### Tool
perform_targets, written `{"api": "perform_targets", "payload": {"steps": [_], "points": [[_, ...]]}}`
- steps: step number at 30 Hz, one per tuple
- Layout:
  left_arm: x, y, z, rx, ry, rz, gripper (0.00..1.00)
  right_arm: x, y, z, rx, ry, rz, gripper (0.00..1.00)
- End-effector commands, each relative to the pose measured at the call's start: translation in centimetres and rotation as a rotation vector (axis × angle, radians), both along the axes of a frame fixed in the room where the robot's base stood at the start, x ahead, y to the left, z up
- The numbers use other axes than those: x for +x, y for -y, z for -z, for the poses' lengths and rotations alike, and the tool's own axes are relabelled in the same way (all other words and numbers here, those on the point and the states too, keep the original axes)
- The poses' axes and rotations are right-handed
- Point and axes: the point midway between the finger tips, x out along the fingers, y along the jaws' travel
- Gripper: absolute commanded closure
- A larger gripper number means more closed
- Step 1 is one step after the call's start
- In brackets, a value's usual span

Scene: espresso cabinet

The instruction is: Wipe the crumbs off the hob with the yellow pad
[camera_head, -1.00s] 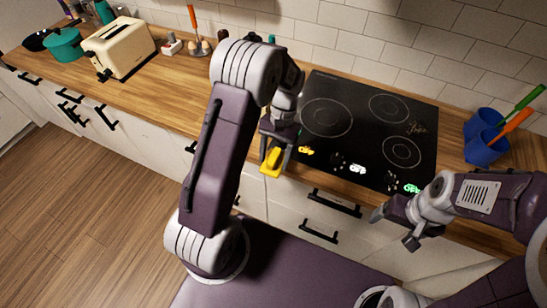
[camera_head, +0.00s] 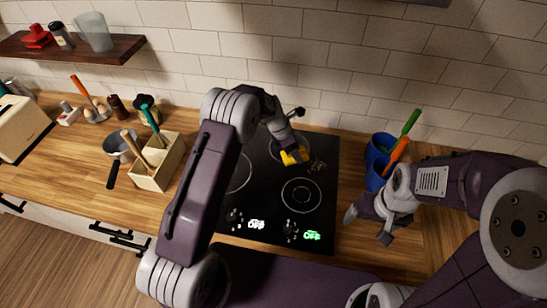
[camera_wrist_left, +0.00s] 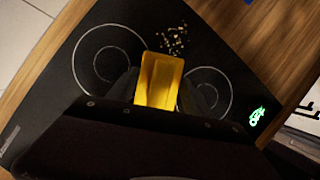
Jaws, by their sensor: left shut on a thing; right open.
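The yellow pad (camera_head: 293,156) is held by my left gripper (camera_head: 290,150) over the back ring of the black hob (camera_head: 262,208). The pad also shows large in the left wrist view (camera_wrist_left: 158,80). A patch of tan crumbs (camera_head: 318,166) lies on the hob just right of the pad; in the left wrist view the crumbs (camera_wrist_left: 174,42) are just beyond the pad's end. I cannot tell if the pad touches the glass. My right gripper (camera_head: 368,228) is open and empty near the hob's right front edge.
The tiled wall is behind.

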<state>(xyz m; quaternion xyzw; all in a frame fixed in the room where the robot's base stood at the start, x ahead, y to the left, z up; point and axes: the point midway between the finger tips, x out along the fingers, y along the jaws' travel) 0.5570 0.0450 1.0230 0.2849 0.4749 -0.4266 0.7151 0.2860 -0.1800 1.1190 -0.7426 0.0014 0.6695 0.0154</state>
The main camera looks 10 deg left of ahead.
Motion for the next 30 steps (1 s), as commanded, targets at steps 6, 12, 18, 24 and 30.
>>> {"api": "perform_targets", "payload": {"steps": [6,12,18,24,30], "points": [[1.8,3.7,-1.1,0.001,0.001,-0.242,0.89,0.0,0.0,-2.2,0.000,0.000,0.000,0.15],[2.3,4.7,-1.1,0.001,-0.001,-0.321,0.89,0.0,0.0,-2.4,0.000,0.000,0.000,0.15],[2.3,4.7,-0.8,0.000,-0.003,-0.329,0.89,0.0,0.0,-2.1,0.000,0.000,0.000,0.15],[2.3,4.7,0.9,0.001,-0.003,-0.328,0.89,0.0,0.0,-0.4,0.000,0.000,0.000,0.15],[2.3,4.6,3.5,0.001,-0.002,-0.327,0.89,0.0,0.0,2.4,0.000,0.000,0.000,0.15]]}}
